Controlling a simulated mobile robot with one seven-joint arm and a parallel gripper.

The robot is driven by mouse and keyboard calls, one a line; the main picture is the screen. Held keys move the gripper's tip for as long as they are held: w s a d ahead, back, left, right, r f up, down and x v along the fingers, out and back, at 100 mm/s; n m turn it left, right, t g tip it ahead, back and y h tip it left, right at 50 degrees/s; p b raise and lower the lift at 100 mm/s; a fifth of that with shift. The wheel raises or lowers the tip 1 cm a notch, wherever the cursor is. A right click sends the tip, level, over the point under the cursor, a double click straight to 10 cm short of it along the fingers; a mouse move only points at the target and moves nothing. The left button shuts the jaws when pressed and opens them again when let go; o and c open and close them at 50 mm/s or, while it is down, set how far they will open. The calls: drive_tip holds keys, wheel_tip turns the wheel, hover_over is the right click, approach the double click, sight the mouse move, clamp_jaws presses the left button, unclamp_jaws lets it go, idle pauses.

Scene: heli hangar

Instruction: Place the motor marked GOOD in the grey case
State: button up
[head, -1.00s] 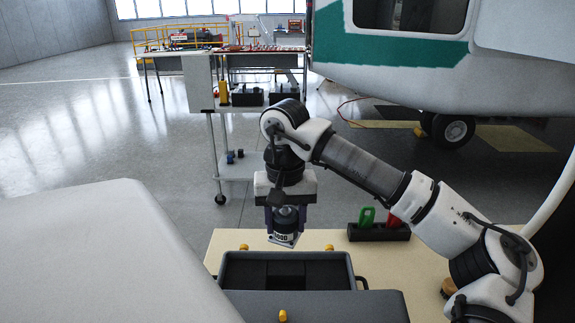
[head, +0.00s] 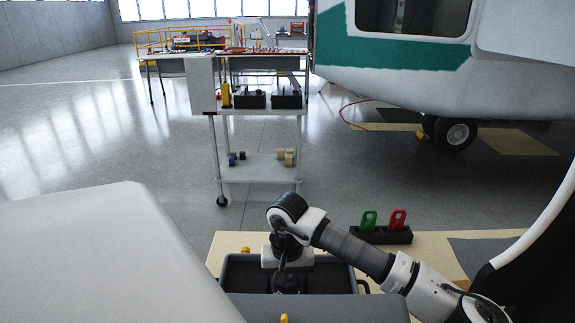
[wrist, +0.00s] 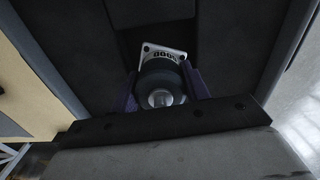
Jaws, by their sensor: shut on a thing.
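The grey case (head: 236,274) stands open on the wooden table, with a dark lined inside. My gripper (wrist: 162,92) is inside the case opening, pointing down, with a purple finger on each side of the motor (wrist: 160,80). It is shut on the motor, which has a dark round body and a pale square plate with lettering that looks like GOOD. In the wrist view the plate end is over a dark recess in the case lining (wrist: 230,40). I cannot tell whether the motor touches the bottom. In the head view my wrist and the case's near side mostly hide it.
A cart (head: 262,168) with several small blocks stands beyond the table. A large pale surface fills the left foreground.

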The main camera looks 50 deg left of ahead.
drive_tip(key=shift+f+p, duration=0.35)
drive_tip(key=shift+f, duration=1.85)
drive_tip(key=shift+f, duration=0.1)
drive_tip(key=o, duration=1.3)
wheel_tip(320, 180, up, 12)
drive_tip(key=b, duration=0.2)
drive_tip(key=shift+b, duration=0.4)
drive_tip(key=shift+r, duration=0.2)
